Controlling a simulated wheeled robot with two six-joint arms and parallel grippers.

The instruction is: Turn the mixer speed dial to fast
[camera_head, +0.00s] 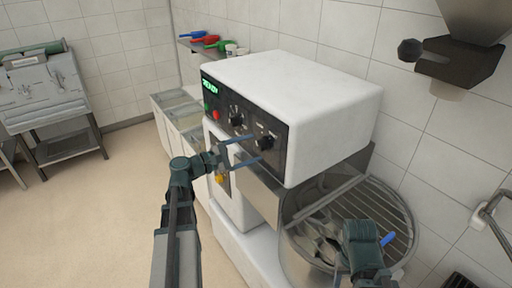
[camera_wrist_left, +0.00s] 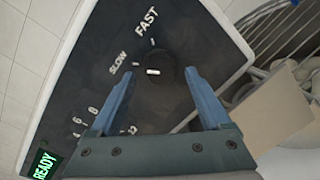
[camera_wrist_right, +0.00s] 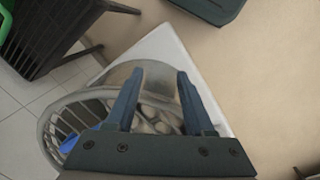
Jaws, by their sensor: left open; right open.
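The mixer's speed dial (camera_head: 265,142) is the dark right-hand knob on the black panel (camera_head: 275,160). In the left wrist view the dial (camera_wrist_left: 168,72) sits beside the labels SLOW (camera_wrist_left: 118,63) and FAST (camera_wrist_left: 146,22). Its white mark (camera_wrist_left: 153,72) appears nearer the SLOW tick than the FAST tick. My left gripper (camera_head: 248,149) is open, in front of the panel. In its wrist view the dial shows beyond and between the fingertips (camera_wrist_left: 157,75); contact is not visible. My right gripper (camera_wrist_right: 160,75) is open and empty above the mixer bowl (camera_wrist_right: 70,115).
The white mixer head (camera_head: 305,85) stands over the bowl with its wire guard (camera_head: 395,205). A second knob (camera_head: 237,120) and a green READY display (camera_head: 210,86) are farther left on the panel. A grey machine (camera_head: 45,85) stands at the far left, with open floor between.

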